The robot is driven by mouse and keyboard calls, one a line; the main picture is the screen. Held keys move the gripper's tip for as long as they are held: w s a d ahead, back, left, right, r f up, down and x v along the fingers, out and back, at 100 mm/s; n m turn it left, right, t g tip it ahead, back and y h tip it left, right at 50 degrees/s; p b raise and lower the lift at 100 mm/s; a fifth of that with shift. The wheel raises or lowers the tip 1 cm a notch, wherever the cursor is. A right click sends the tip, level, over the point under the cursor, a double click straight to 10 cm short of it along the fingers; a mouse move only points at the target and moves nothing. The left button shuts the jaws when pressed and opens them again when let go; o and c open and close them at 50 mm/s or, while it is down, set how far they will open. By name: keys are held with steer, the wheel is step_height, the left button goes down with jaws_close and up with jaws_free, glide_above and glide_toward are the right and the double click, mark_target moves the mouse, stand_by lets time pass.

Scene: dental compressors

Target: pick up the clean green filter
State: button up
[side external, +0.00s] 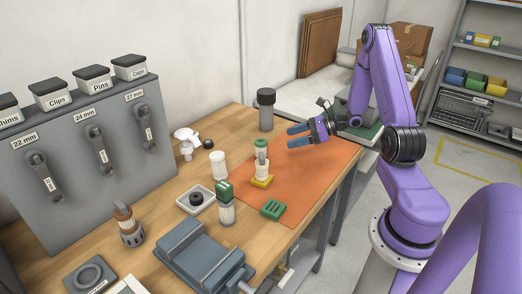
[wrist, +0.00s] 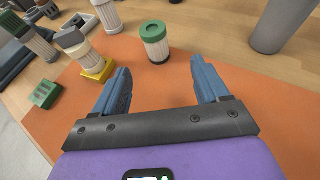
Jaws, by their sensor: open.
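My gripper (side external: 290,136) is open and empty, low over the mat, to the right of the green filter. Its two blue fingers also show in the wrist view (wrist: 160,65). A second filter, with a blocky green top and white pleats (side external: 227,212), stands nearer the vise.
The yellow-based filter (side external: 262,181) stands close to the green one. A slotted green block (side external: 272,209) lies on the mat (side external: 316,165). A dark grey cylinder (side external: 265,112) stands behind; a white filter (side external: 218,165) is left. The mat's right part is clear.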

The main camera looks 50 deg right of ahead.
mark_target(255, 157)
steer(key=x, duration=0.9)
steer(key=shift+a, duration=0.1)
steer(key=shift+s+a+x, duration=0.1)
steer(key=shift+a+x, duration=0.05)
steer(key=shift+x, duration=1.2)
steer(key=shift+s+a+x, duration=0.1)
steer(key=shift+a+x, duration=0.05)
steer(key=shift+x, duration=1.25)
steer(key=shift+d, duration=0.1)
steer(key=c, duration=1)
